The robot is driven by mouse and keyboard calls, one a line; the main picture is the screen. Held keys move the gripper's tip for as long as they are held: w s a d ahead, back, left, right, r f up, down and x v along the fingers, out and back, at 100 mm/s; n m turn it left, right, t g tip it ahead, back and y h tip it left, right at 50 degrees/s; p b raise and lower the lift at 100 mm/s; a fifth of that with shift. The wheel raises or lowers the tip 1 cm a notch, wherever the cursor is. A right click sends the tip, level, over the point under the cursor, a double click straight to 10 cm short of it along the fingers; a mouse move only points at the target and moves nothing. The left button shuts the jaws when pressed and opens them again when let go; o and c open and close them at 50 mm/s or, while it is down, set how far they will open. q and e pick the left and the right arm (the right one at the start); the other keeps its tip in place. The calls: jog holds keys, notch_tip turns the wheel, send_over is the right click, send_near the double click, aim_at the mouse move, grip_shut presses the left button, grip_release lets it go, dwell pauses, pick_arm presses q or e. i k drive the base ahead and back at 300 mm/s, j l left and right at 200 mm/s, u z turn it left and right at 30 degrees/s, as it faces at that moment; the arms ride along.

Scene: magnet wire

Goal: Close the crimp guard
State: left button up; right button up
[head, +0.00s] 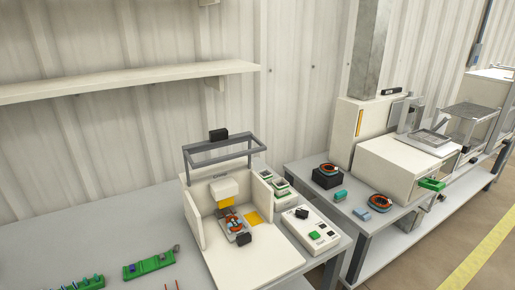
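The crimp machine (240,258) is a cream box on the near grey table. Its crimp guard (223,150) is a grey rectangular frame with a black block on top, raised above the machine's side walls. Inside, under a cream press head with a yellow lower part, an orange and copper coloured part (232,219) sits on a small grey holder. Neither of my grippers is in the head view.
A control box (311,231) with a green button stands right of the machine. Green fixtures (148,265) lie at the table's left front. A second bench (349,209) holds wound rings, small blocks and a cream machine (402,168). A shelf (130,82) hangs on the back wall.

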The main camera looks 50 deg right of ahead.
aim_at(218, 137)
jog(key=l+z, duration=0.2)
jog(key=z, duration=0.2)
jog(key=i+l+z, duration=0.1)
jog(key=z, duration=0.25)
jog(key=i+l+z, duration=0.1)
jog(key=z, duration=0.3)
jog(key=i+l, duration=0.15)
